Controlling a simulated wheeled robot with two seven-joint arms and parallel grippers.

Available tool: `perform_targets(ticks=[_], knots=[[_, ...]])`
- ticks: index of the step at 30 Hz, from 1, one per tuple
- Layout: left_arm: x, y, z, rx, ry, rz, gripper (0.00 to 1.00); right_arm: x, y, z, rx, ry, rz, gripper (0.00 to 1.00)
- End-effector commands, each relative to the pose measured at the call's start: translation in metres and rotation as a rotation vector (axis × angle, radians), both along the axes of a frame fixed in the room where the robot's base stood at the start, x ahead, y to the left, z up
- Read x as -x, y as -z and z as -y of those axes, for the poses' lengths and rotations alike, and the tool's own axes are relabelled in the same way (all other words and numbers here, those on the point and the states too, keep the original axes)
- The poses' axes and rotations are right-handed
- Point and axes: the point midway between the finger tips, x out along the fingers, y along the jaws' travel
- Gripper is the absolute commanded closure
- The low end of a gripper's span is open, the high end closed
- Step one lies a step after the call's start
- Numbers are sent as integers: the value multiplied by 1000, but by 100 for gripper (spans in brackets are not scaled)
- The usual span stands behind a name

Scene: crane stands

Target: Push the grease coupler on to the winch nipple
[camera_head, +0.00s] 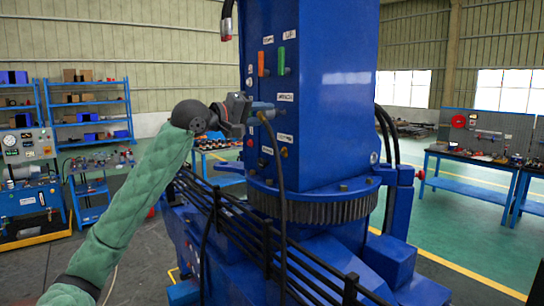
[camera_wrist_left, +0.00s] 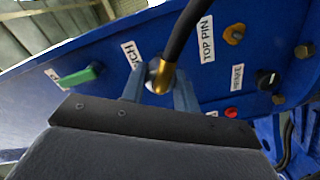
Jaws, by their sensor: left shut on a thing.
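My left gripper (camera_head: 262,106) is up against the side of the blue crane column (camera_head: 340,100), level with a white label (camera_head: 286,97). In the left wrist view its two fingers (camera_wrist_left: 158,92) are shut on the brass grease coupler (camera_wrist_left: 161,76), with a black hose (camera_wrist_left: 185,32) running from it. In the head view the hose (camera_head: 278,165) hangs down in front of the column. The coupler points at the panel, beside a partly hidden label ending in "CH" (camera_wrist_left: 131,52). The winch nipple is hidden behind the coupler and fingers, so I cannot tell whether they touch. My right gripper is not in view.
A brass fitting (camera_wrist_left: 235,33) sits by the "TOP PIN" label (camera_wrist_left: 207,40). A black knob (camera_wrist_left: 267,80) and a red one (camera_wrist_left: 231,112) are nearby. Green (camera_head: 281,60) and orange (camera_head: 261,63) handles stick out above. Black rails (camera_head: 240,225) run below the gripper.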

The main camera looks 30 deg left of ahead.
Motion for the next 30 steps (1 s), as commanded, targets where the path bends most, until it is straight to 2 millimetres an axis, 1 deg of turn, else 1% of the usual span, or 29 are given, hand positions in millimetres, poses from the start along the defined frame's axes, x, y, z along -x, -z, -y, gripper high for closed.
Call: perform_targets(ticks=[8,30], knots=[[-2,0,1,0,1,1,99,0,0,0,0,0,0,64],[-14,0,5,1,0,0,99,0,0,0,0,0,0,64]])
